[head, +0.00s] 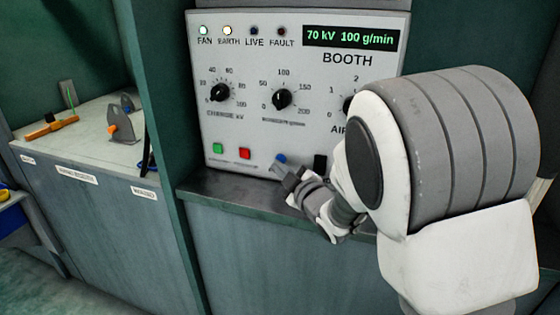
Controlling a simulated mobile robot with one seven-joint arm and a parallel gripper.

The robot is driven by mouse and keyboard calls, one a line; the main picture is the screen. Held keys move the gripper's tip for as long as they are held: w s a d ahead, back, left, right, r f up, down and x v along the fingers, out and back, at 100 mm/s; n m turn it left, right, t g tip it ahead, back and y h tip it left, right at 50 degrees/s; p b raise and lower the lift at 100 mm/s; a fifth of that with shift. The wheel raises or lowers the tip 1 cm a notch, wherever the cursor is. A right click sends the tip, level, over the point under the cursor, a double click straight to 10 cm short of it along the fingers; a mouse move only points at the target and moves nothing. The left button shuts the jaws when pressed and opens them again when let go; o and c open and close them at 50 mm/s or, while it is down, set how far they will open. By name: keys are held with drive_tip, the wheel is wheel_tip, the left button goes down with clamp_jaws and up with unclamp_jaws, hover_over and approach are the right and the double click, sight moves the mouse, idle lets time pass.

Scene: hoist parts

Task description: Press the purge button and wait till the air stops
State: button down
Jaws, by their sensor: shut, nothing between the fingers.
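The grey booth control panel (300,60) stands upright in the middle of the head view. A blue button (281,158) sits low on it, right of the green button (218,148) and the red button (245,153). It may be the purge button; its label is not readable. My gripper (286,173) is shut and empty, just below and right of the blue button. I cannot tell whether it touches the button. The FAN lamp (203,30) and EARTH lamp (227,30) are lit; LIVE and FAULT are dark. The display (350,38) reads 70 kV 100 g/min.
The charge knob (219,92) and another knob (282,98) are above the buttons. A narrow ledge (225,196) runs below the panel. A bench (85,150) at left holds an orange-handled tool (52,127) and grey stands.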

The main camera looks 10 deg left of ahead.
drive_tip(key=shift+w, duration=0.4)
idle(0.3)
drive_tip(key=shift+s+b, duration=0.6)
drive_tip(key=shift+s, duration=0.2)
drive_tip(key=shift+s, duration=0.1)
drive_tip(key=shift+s+a+f+b, duration=0.15)
drive_tip(key=shift+s+b, duration=0.35)
drive_tip(key=shift+s, duration=0.7)
drive_tip(key=shift+s+a, duration=0.1)
drive_tip(key=shift+s, duration=1.15)
